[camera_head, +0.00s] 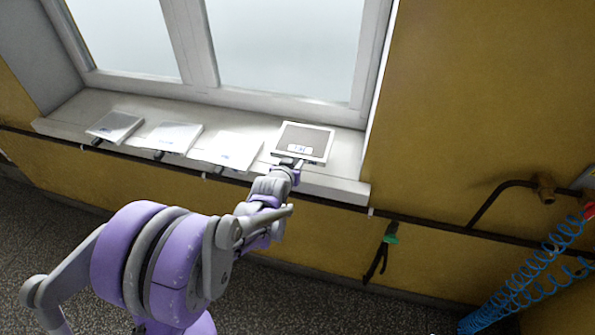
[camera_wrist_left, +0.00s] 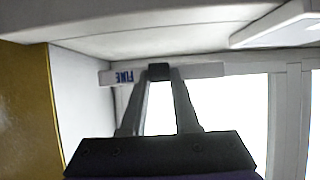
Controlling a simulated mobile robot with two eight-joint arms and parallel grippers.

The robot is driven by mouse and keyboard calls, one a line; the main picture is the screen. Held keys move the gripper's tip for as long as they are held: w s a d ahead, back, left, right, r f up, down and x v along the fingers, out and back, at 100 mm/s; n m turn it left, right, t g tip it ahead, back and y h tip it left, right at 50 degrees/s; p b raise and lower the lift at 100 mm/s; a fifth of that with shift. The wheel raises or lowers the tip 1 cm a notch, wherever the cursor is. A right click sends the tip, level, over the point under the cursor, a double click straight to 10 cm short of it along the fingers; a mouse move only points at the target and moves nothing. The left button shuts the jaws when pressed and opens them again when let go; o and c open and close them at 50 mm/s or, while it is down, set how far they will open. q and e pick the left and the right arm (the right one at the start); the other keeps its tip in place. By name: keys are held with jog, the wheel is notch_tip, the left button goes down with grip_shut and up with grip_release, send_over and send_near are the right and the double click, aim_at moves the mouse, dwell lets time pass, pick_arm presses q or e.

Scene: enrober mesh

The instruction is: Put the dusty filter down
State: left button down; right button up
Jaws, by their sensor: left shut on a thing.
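The dusty filter (camera_head: 318,131), a square panel with a grey-brown face, a pale frame and a small white label, is at the right end of the windowsill (camera_head: 345,185). My left gripper (camera_head: 291,163) is shut on its near edge. In the left wrist view the filter (camera_wrist_left: 205,70) shows edge-on with the word FINE, and the fingertips (camera_wrist_left: 158,71) meet on that edge. The filter is over the sill or on it; I cannot tell whether it touches. My right gripper is not in view.
The window (camera_head: 285,45) is behind. A dark pipe runs below the sill. Blue coiled hose (camera_head: 540,270) hangs at right.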

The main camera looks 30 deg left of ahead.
pick_arm(q)
notch_tip(320, 180, down, 6)
jog(key=shift+b, duration=0.3)
jog(key=shift+w+f, duration=0.1)
jog(key=shift+f, duration=0.05)
jog(key=c, duration=0.6)
grip_release()
jog(key=shift+c, duration=0.2)
jog(key=v, duration=1.2)
jog(key=s+d+m+g+h, duration=0.1)
jog(key=s+d+g, duration=0.2)
jog(key=s+d, duration=0.3)
jog(key=s+d+m+g+h, duration=0.1)
jog(key=s+d+g, duration=0.2)
jog(key=s, duration=0.9)
jog(key=d, duration=0.3)
jog(key=shift+s+d+m+g+h+p, duration=0.15)
jog(key=shift+d+m+g+h+p, duration=0.15)
jog(key=shift+m+h, duration=0.1)
